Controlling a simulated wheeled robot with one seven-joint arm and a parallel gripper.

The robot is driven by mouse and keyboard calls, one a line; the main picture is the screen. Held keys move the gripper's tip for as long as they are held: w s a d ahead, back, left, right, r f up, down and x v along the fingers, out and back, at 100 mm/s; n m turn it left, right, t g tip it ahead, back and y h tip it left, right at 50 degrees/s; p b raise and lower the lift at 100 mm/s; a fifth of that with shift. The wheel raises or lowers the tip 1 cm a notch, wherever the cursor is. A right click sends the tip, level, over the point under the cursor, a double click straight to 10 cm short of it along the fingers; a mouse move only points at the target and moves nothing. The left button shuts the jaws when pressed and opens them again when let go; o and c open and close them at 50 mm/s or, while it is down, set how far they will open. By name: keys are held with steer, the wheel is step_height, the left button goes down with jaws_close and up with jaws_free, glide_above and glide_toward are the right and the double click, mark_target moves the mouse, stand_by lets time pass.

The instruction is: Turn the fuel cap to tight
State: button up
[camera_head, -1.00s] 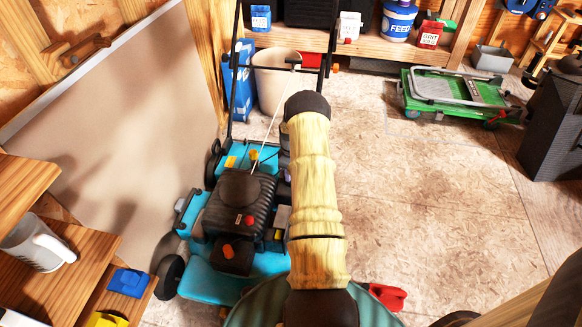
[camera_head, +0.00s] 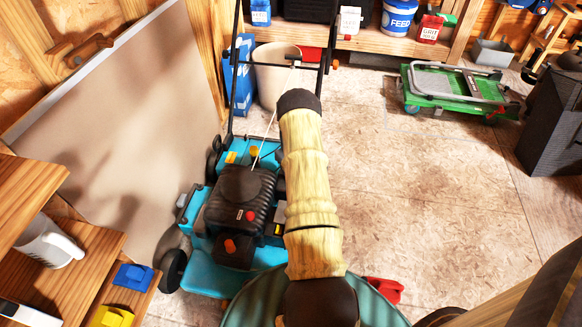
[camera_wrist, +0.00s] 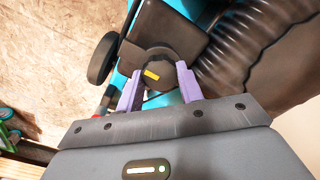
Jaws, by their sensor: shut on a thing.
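The fuel cap (camera_wrist: 157,75) is a dark round knob with a short yellow mark on its top, in the upper middle of the wrist view. My gripper (camera_wrist: 159,67) has its two purple fingers on either side of the cap and is shut on it. The cap sits beside the ribbed black engine cover (camera_wrist: 262,45). In the head view the turquoise mower (camera_head: 208,278) stands left of centre with its black engine (camera_head: 238,200). My arm hides the cap and the gripper there. I see no tightness marking clearly.
A starter cord runs from the engine up to the mower's handle (camera_head: 233,80). A wooden shelf (camera_head: 82,250) with a grey jug (camera_head: 45,243) stands at left. A green cart (camera_head: 455,92) is at back right.

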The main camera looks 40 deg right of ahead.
steer(key=o, duration=1)
step_height(320, 180, up, 17)
steer(key=p, duration=0.4)
steer(key=shift+r, duration=0.2)
